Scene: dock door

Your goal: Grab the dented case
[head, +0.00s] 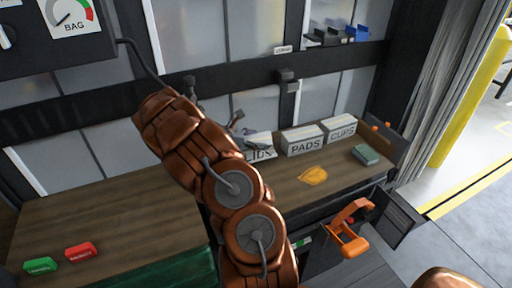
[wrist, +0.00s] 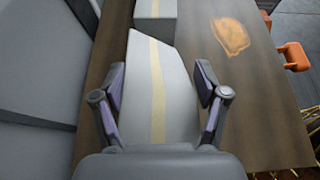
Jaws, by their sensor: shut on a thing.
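A pale grey case with a tan stripe (wrist: 155,85) lies between the two fingers of my gripper (wrist: 162,82) in the wrist view. Its far edge runs at a slant, which looks like the dent. The fingers are shut on its two sides. In the head view, this case (head: 260,145) stands at the left of a row of boxes, its label partly hidden by my arm and seeming to end in "IDS". My gripper (head: 239,128) is at its top, mostly hidden behind my arm. I cannot tell whether the case is off the bench.
Boxes marked PADS (head: 305,147) and CUPS (head: 341,134) stand to the right on the wooden bench (head: 120,215). A green tag (head: 41,265) and a red tag (head: 80,252) lie at left.

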